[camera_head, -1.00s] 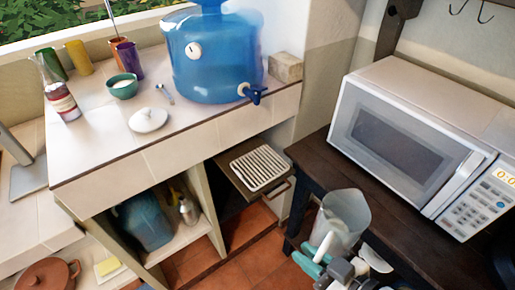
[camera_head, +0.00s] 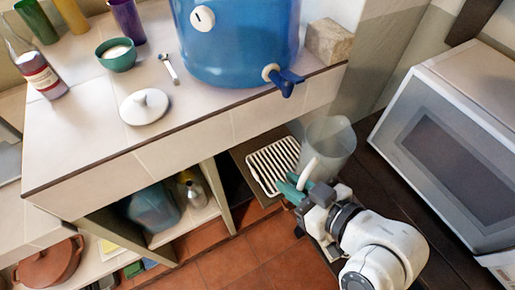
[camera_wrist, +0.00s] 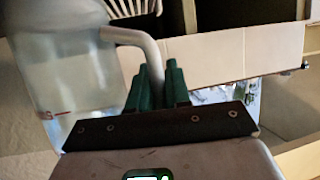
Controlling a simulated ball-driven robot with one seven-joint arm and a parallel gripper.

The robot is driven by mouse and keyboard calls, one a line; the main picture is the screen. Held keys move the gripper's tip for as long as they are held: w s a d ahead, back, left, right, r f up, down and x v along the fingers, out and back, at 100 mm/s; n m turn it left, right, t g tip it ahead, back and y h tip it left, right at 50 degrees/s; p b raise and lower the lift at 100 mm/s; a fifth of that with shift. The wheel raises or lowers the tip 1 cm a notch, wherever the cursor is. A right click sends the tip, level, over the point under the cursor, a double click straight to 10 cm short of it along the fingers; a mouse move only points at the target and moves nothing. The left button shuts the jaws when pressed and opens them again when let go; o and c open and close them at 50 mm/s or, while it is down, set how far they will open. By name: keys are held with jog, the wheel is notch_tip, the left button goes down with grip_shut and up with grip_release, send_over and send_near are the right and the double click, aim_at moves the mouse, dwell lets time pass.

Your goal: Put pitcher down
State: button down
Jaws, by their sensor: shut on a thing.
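The pitcher (camera_head: 330,145) is a clear, greyish jug with a white handle. It is upright in the head view, between the slatted rack and the microwave. My gripper (camera_head: 298,185) has green fingers and is shut on the pitcher's handle. In the wrist view the pitcher (camera_wrist: 65,75) fills the left side, and its handle runs down between the green fingers (camera_wrist: 158,85). The pitcher's base is partly hidden, and I cannot tell whether it touches a surface.
The white slatted rack (camera_head: 274,163) lies left of the pitcher on a low dark surface. The microwave (camera_head: 450,160) stands to the right. The tiled counter (camera_head: 80,135) holds a blue water dispenser (camera_head: 225,45), a white lid (camera_head: 145,107) and a green bowl (camera_head: 117,55). Red floor tiles show below.

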jog(key=shift+w+a+f+p, duration=0.25)
jog(key=shift+w+a, duration=1.1)
jog(key=shift+w+a+f+p, duration=0.2)
jog(key=shift+w+a+p, duration=0.1)
jog(key=shift+w+a, duration=1.1)
jog(key=shift+w+a+f+p, duration=0.25)
jog(key=shift+w+a, duration=1.05)
jog(key=shift+a, duration=0.05)
jog(key=shift+f, duration=0.15)
jog(key=c, duration=1.1)
grip_release()
jog(key=shift+r, duration=0.2)
jog(key=v, duration=1.2)
jog(key=shift+b, duration=0.4)
